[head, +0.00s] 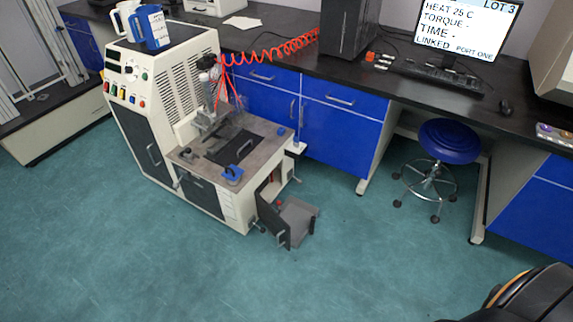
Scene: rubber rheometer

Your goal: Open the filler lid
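The rubber rheometer (138,110) is a cream machine standing on the floor left of centre. Its low front deck (190,158) carries a dark plate (232,147) and a blue part with a black handle (232,172). A small dark door (272,220) low on its right side stands open, with a grey tray (297,212) at the opening. A closed dark panel with a handle (200,190) is on the front. I cannot tell for sure which part is the filler lid. Neither of my grippers is in view.
White and blue jugs (153,28) stand on the machine's top. A red coiled hose (270,53) runs to its upper part. A black bench (345,82) with blue cabinets is behind. A blue stool (449,141) stands at right. The green floor (330,265) in front is clear.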

